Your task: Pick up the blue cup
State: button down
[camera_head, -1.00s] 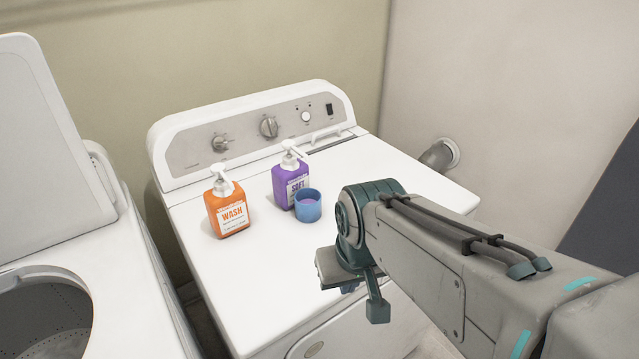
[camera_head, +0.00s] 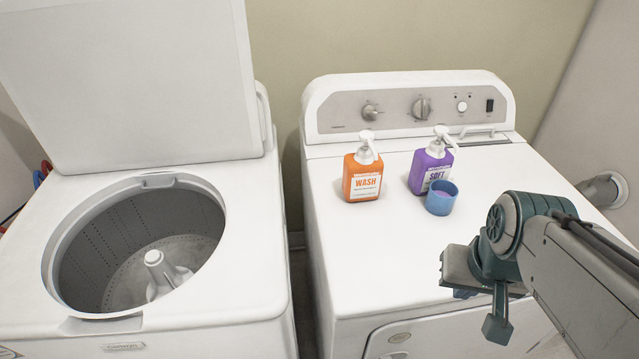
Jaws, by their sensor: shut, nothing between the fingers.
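The blue cup (camera_head: 441,198) stands upright on top of the white dryer (camera_head: 345,265), just in front of the purple SOFT bottle (camera_head: 424,171). My gripper (camera_head: 478,300) is at the dryer's front edge, to the right of and nearer than the cup, and apart from it. It is shut with nothing in it.
The orange WASH bottle (camera_head: 362,174) stands left of the purple one. An open washer (camera_head: 250,290) with a raised lid (camera_head: 125,85) is at left, with a narrow gap before the dryer. A wall pipe (camera_head: 601,190) is at right.

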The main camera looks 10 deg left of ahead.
aim_at(442, 194)
jog(key=u, duration=0.25)
jog(key=k, duration=0.7)
jog(key=u, duration=0.55)
jog(key=k, duration=0.55)
jog(key=u, duration=1.45)
jog(key=i, duration=1.15)
jog(key=z, duration=0.5)
jog(key=i, duration=0.5)
jog(key=z, duration=2.55)
